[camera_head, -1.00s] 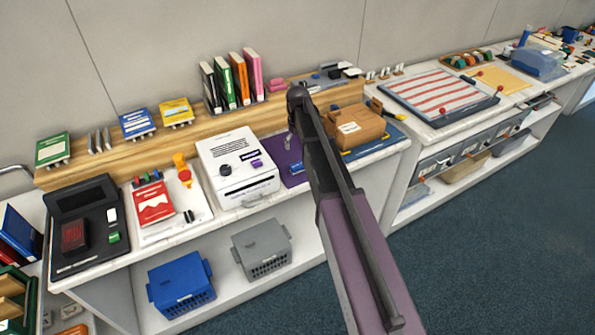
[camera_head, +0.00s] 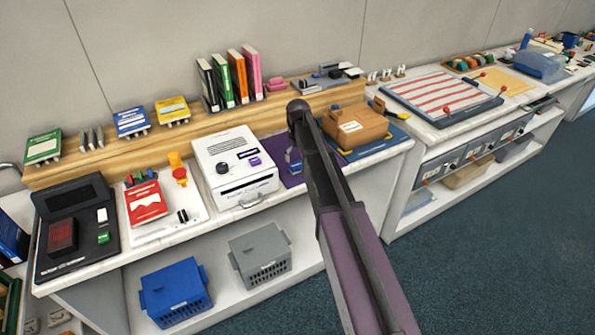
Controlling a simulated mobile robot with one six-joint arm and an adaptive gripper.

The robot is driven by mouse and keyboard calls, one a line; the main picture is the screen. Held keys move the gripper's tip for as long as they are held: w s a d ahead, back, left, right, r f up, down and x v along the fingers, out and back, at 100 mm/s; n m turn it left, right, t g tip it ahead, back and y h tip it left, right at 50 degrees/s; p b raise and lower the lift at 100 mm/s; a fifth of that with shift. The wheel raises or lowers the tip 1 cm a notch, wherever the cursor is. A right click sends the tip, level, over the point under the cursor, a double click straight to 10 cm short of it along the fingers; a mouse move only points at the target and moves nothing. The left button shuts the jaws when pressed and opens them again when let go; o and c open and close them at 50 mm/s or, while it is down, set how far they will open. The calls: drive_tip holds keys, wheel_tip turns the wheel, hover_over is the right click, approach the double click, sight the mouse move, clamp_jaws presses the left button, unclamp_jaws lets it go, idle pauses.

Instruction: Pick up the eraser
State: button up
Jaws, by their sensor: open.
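I cannot pick out the eraser with certainty at this size. Small pink blocks (camera_head: 277,84) sit on the raised wooden shelf, right of the upright books. Small white-and-dark pieces (camera_head: 350,70) lie on a grey tray at the shelf's right end. A white piece (camera_head: 102,215) and a green-and-white piece (camera_head: 103,238) lie in the black tray at the left. My arm rises from the lower right toward the bench middle; its dark rounded joint hides part of the purple mat (camera_head: 268,152). My gripper's fingers do not show.
A white box machine (camera_head: 233,165), a red booklet (camera_head: 145,202) and a brown case (camera_head: 356,124) crowd the bench. Blue (camera_head: 175,290) and grey (camera_head: 260,253) baskets stand on the lower shelf. A striped board (camera_head: 440,94) lies on the right bench. The carpet (camera_head: 480,240) at right is clear.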

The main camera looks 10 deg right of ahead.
sight(299, 165)
idle(0.4)
drive_tip(key=shift+w+d+f+b, duration=0.15)
drive_tip(key=shift+f+b, duration=2.45)
drive_tip(key=shift+f, duration=0.05)
drive_tip(key=c, duration=0.9)
drive_tip(key=shift+r, duration=0.2)
drive_tip(key=shift+c, duration=0.2)
wheel_tip(299, 165, up, 4)
drive_tip(key=p, duration=0.4)
drive_tip(key=shift+f, duration=0.2)
drive_tip(key=s+r+p, duration=0.1)
drive_tip(key=s, duration=1.5)
